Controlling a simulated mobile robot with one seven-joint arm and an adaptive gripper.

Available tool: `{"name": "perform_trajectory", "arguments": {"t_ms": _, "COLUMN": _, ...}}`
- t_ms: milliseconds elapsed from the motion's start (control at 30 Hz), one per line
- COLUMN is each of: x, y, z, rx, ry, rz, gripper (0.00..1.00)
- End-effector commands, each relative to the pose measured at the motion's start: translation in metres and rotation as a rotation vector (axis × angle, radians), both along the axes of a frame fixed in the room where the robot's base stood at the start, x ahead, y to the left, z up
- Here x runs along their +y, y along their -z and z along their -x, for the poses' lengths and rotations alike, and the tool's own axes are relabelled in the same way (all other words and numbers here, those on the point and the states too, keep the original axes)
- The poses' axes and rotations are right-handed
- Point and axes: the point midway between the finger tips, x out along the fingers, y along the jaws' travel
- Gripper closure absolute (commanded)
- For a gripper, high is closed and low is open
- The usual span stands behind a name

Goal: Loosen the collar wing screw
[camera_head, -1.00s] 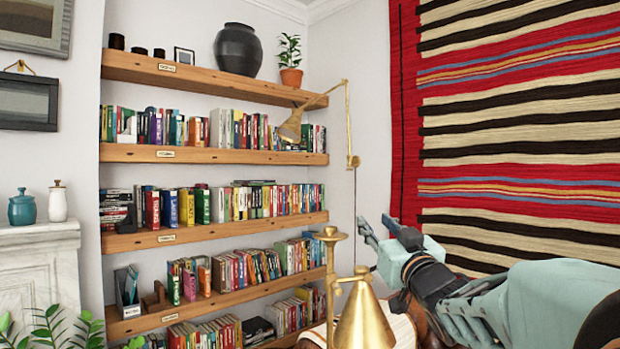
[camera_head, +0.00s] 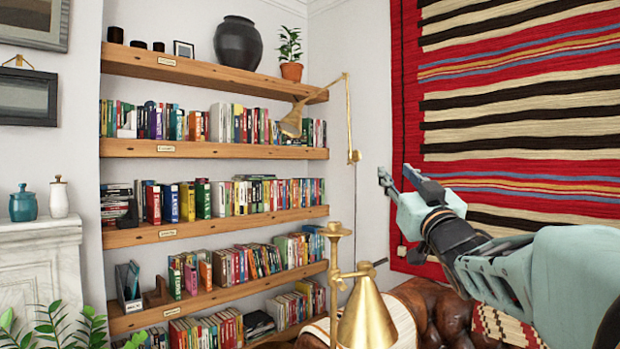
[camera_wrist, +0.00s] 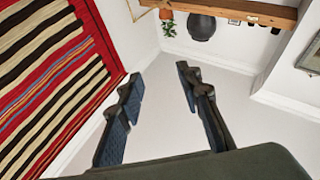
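A brass lamp (camera_head: 335,290) stands in the foreground of the head view, with a round cap on its post, a short side arm and a cone shade (camera_head: 366,318). A small dark knob shows at the right end of that side arm; I cannot tell whether it is the collar wing screw. The lamp's lower part is out of frame. My gripper (camera_head: 397,177) is open and empty, raised above and to the right of the lamp and apart from it. In the wrist view its two fingers (camera_wrist: 160,75) are spread, with only wall and ceiling between them.
A second brass lamp (camera_head: 349,120) is on the wall beside the bookshelves (camera_head: 215,146). A brown leather seat (camera_head: 445,310) with a striped cloth lies behind the foreground lamp. A striped rug (camera_head: 520,120) hangs on the right wall. A leafy plant (camera_head: 60,325) is at lower left.

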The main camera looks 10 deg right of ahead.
Motion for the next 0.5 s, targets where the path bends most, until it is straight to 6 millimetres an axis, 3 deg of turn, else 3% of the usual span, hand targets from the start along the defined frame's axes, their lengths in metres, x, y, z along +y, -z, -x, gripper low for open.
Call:
{"name": "perform_trajectory", "arguments": {"t_ms": 167, "x": 0.001, "y": 0.004, "z": -0.001, "rx": 0.006, "ry": 0.001, "rz": 0.005, "gripper": 0.67}}
{"name": "perform_trajectory", "arguments": {"t_ms": 267, "x": 0.006, "y": 0.029, "z": -0.004, "rx": 0.044, "ry": 0.007, "rz": 0.044, "gripper": 0.67}}
{"name": "perform_trajectory", "arguments": {"t_ms": 367, "x": 0.017, "y": 0.081, "z": -0.009, "rx": 0.123, "ry": 0.014, "rz": 0.134, "gripper": 0.67}}
{"name": "perform_trajectory", "arguments": {"t_ms": 500, "x": 0.039, "y": 0.165, "z": -0.01, "rx": 0.248, "ry": 0.003, "rz": 0.295, "gripper": 0.67}}
